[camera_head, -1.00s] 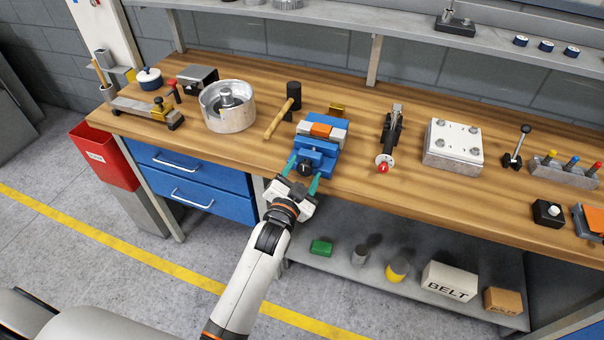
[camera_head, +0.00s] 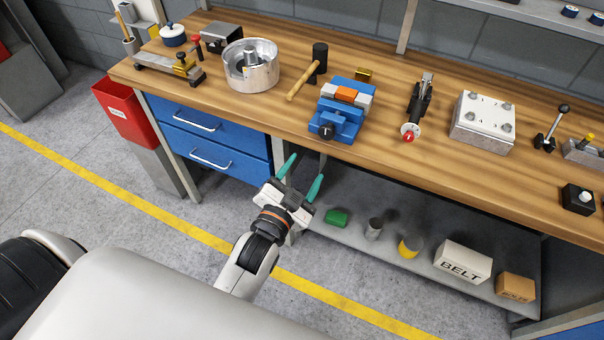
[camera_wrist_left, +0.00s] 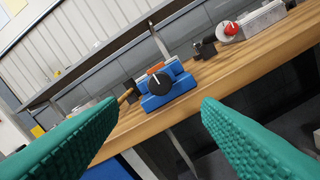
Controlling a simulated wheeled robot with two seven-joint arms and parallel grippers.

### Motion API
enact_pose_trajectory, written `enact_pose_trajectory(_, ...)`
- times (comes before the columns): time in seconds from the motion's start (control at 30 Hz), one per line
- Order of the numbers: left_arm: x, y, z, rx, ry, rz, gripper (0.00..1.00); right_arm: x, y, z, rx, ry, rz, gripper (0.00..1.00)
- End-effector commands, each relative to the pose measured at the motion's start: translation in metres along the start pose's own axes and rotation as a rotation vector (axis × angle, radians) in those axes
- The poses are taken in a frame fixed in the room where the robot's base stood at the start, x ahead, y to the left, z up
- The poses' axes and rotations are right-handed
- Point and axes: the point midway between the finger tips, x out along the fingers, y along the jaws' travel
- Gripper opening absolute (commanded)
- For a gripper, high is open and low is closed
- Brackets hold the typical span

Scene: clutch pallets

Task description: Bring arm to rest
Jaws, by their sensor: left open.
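My left gripper (camera_head: 301,177) is open and empty, with two green fingers spread apart. It is in front of the workbench (camera_head: 400,158), below and clear of its front edge in the head view. A blue vise (camera_head: 337,123) with an orange block (camera_head: 346,94) between its jaws stands on the bench beyond the fingers. In the left wrist view the vise (camera_wrist_left: 165,98) shows between the two green fingers (camera_wrist_left: 157,135), some way off. My right gripper is in neither view.
A mallet (camera_head: 305,82), a metal bowl (camera_head: 262,76) and a metal block (camera_head: 484,121) stand on the bench. Blue drawers (camera_head: 222,152) and a red bin (camera_head: 122,108) are at the left. A lower shelf (camera_head: 330,231) holds a green block and boxes. Floor in front is free.

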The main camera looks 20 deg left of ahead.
Motion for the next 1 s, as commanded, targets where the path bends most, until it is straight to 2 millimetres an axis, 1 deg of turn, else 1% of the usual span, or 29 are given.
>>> enact_pose_trajectory(0.4, 0.001, -0.001, -0.001, -0.001, 0.002, -0.002, 0.59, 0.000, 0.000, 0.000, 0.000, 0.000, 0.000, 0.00)
enact_pose_trajectory(0.47, 0.001, -0.005, -0.006, -0.005, 0.012, -0.012, 0.59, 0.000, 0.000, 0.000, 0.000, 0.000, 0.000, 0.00)
enact_pose_trajectory(0.53, 0.002, -0.018, -0.022, -0.017, 0.043, -0.040, 0.59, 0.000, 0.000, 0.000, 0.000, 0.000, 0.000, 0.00)
enact_pose_trajectory(0.57, 0.002, -0.026, -0.032, -0.025, 0.064, -0.058, 0.59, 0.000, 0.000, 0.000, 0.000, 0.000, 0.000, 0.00)
enact_pose_trajectory(0.67, -0.003, -0.064, -0.081, -0.062, 0.163, -0.139, 0.59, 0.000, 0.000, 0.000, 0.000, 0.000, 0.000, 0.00)
enact_pose_trajectory(0.7, -0.008, -0.082, -0.104, -0.082, 0.214, -0.176, 0.59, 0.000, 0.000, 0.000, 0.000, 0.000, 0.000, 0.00)
enact_pose_trajectory(0.77, -0.019, -0.108, -0.141, -0.108, 0.295, -0.231, 0.59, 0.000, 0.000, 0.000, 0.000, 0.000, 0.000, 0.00)
enact_pose_trajectory(0.8, -0.029, -0.124, -0.166, -0.128, 0.350, -0.265, 0.59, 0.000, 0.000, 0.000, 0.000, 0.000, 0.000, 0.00)
enact_pose_trajectory(0.87, -0.046, -0.147, -0.201, -0.153, 0.436, -0.313, 0.59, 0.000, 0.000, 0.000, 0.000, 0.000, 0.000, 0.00)
enact_pose_trajectory(0.9, -0.060, -0.162, -0.225, -0.170, 0.495, -0.343, 0.59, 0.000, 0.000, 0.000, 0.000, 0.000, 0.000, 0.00)
enact_pose_trajectory(0.97, -0.084, -0.181, -0.260, -0.192, 0.586, -0.384, 0.59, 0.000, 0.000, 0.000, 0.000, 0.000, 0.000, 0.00)
enact_pose_trajectory(1.0, -0.102, -0.192, -0.282, -0.206, 0.649, -0.408, 0.59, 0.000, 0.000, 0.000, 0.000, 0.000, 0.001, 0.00)
